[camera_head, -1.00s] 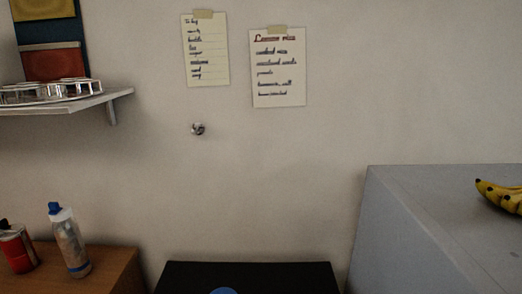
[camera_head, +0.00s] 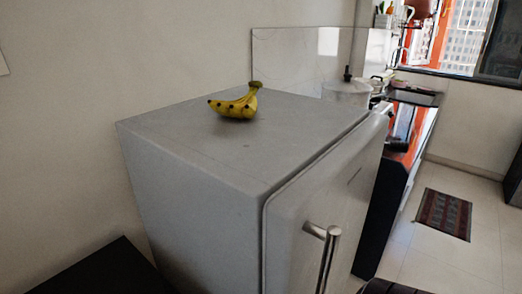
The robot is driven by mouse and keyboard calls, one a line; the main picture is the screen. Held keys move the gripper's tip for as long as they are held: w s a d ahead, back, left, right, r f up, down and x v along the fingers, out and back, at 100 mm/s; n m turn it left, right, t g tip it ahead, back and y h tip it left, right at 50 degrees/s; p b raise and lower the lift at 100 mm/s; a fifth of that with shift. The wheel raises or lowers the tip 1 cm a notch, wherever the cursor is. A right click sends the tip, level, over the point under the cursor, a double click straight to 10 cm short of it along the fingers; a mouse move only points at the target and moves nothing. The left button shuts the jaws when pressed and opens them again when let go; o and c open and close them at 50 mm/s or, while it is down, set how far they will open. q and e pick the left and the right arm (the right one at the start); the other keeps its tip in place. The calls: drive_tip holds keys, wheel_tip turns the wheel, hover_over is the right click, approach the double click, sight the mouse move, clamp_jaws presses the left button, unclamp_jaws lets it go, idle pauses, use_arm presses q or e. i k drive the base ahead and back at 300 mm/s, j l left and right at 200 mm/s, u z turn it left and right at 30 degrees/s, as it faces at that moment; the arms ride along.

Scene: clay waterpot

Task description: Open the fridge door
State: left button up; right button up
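A grey fridge (camera_head: 200,190) stands in the middle of the head view, seen from above its front left corner. Its door (camera_head: 293,225) faces right and front and looks closed against the body. A metal bar handle (camera_head: 328,258) runs down the door near its near edge; its lower end is cut off by the frame. Neither gripper is identifiable in view. A dark ribbed part shows at the bottom edge, right of the handle, too cropped to tell what it is.
Bananas (camera_head: 236,104) lie on the fridge top. Behind are a white pot (camera_head: 346,92) and a counter (camera_head: 402,140) with orange and black surfaces. A patterned mat (camera_head: 444,214) lies on open tiled floor at right. A black surface (camera_head: 100,276) is at the lower left.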

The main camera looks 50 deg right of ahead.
sight(312, 225)
drive_tip(key=z, duration=0.5)
drive_tip(key=k+l+z, duration=0.1)
drive_tip(key=z, duration=0.4)
drive_tip(key=l+z, duration=0.1)
drive_tip(key=z, duration=0.9)
drive_tip(key=k+l, duration=0.05)
drive_tip(key=l, duration=0.05)
